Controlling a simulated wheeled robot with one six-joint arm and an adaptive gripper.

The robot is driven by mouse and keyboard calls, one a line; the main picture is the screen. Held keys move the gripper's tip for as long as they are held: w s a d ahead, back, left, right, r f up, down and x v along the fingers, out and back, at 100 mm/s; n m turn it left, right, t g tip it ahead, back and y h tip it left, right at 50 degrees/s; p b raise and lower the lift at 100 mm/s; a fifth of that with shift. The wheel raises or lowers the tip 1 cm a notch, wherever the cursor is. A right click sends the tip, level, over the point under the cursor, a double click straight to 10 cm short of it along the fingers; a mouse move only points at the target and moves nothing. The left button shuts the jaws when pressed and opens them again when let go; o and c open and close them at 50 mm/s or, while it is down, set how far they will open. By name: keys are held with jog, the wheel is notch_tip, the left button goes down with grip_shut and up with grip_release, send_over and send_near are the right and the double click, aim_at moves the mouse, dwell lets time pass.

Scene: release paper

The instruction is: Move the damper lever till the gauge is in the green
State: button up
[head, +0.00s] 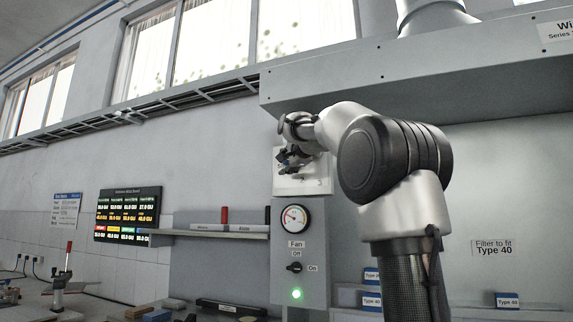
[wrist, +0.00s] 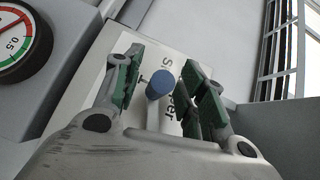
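The damper lever has a blue round knob (wrist: 159,87) on a pale stem, in front of a white lettered plate (wrist: 178,70). The plate also shows in the head view (head: 318,182), where my gripper (head: 291,157) hides most of the lever. In the wrist view my gripper (wrist: 165,85) is open, with its green-padded fingers on either side of the knob and visible gaps to both. The gauge (head: 295,218) is below the plate in the head view. It is partly cut off in the wrist view (wrist: 15,45), where its red needle appears to point toward the red band; a green band follows it.
A fan switch (head: 295,267) and a lit green lamp (head: 296,293) are on the panel below the gauge. A shelf (head: 210,234) stands to the left. The grey hood (head: 420,85) overhangs my arm.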

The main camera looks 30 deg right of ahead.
jog(key=s+a+r, duration=0.1)
jog(key=s, duration=1)
jog(key=shift+s+a+r, duration=0.2)
jog(key=shift+s+a, duration=0.05)
jog(key=shift+s, duration=0.15)
